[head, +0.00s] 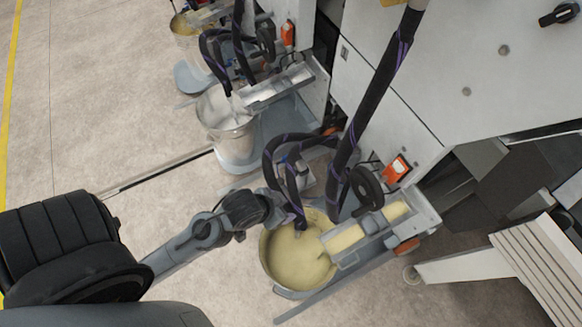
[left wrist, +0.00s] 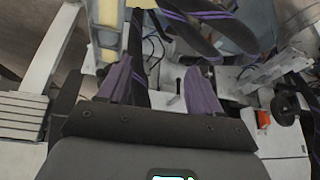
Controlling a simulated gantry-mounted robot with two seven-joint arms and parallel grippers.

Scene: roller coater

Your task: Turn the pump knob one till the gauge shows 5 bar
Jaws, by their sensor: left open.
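My left gripper (head: 284,206) reaches in from the left in the head view, close to the hoses and pump fittings above the near bucket. In the left wrist view its two purple fingers (left wrist: 160,68) stand wide apart with nothing held between them. A small dark upright lever or knob (left wrist: 176,88) on a pale metal part shows between the fingers, apart from both. I cannot tell whether it is the pump knob one. The pump body (head: 306,176) is partly hidden by hoses. No gauge dial can be made out. My right gripper is not in view.
A bucket of pale yellow liquid (head: 296,262) stands below the gripper, with a metal trough (head: 372,232) beside it. Dark hoses (head: 372,105) hang close by. A second bucket (head: 222,112) stands farther back. A white cabinet (head: 470,60) rises at the right. Floor at left is clear.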

